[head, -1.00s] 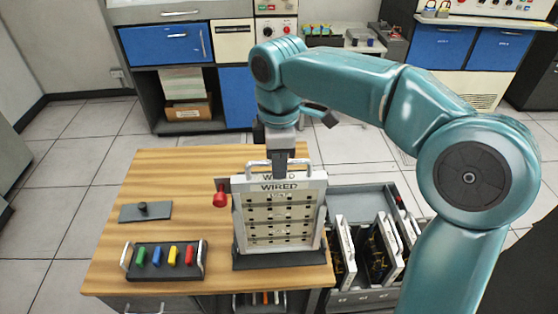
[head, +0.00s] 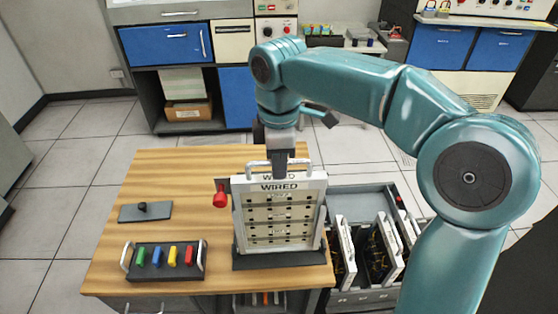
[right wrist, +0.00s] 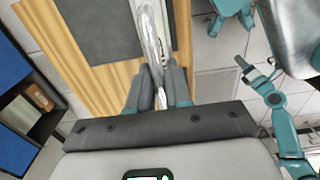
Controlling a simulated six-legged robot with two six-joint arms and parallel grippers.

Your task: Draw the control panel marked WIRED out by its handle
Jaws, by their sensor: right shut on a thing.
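The control panel marked WIRED (head: 280,215) is a pale upright plate with rows of dark slots. It stands upright in a dark stand (head: 270,261) on the wooden table. A silver bar handle (head: 256,166) spans its top edge. My right gripper (head: 282,168) comes down from above and is shut on the handle. In the right wrist view the shiny handle (right wrist: 150,45) runs between the two fingers of my right gripper (right wrist: 160,85). A second plate edge with partly hidden lettering shows just behind the front WIRED plate. My left gripper is not seen in the head view.
A red knob (head: 220,199) sits left of the panel. A dark block with coloured plugs (head: 166,259) and a flat plate with a black knob (head: 144,211) lie on the table's left. An open tray holding other panels (head: 362,193) stands right. The table's left back is clear.

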